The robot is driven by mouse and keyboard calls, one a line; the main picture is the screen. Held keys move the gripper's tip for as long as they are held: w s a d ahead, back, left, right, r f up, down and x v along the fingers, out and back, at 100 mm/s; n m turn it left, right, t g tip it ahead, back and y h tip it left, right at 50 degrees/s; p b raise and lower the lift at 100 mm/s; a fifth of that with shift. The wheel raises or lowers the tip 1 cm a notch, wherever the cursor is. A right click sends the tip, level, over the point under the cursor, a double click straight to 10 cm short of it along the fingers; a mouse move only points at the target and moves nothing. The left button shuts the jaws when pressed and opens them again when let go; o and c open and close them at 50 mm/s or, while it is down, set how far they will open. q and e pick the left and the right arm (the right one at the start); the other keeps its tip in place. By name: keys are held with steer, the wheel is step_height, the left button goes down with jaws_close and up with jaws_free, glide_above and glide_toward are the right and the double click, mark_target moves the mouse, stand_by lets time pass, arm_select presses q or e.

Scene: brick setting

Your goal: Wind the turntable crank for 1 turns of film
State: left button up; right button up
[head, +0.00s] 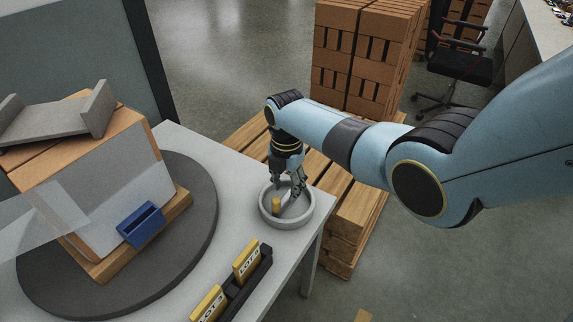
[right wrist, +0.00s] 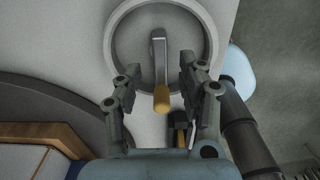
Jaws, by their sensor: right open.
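The round grey turntable (head: 200,235) stands on the table at the left and carries a stack of brown blocks (head: 95,155) with a whitish sheet over its face. The crank is a metal arm (right wrist: 158,62) with a yellow handle (head: 276,205), inside a pale grey round housing (head: 289,222) near the table's right edge. The yellow handle also shows in the right wrist view (right wrist: 162,98). My right gripper (head: 286,184) is open and empty above the crank. In the right wrist view its fingers (right wrist: 160,72) stand either side of the crank. My left gripper is not in view.
A translucent film sheet (head: 45,215) stretches from the left edge to the stack. A blue holder (head: 140,225) is on the stack's front. Yellow labelled tags (head: 246,262) stand in a black rack near the table's front. Wooden pallets (head: 350,225) lie beyond the table.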

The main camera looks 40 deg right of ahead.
step_height(320, 180, up, 8)
steer(key=shift+f, duration=0.15)
steer(key=shift+s, duration=0.1)
stand_by(0.5)
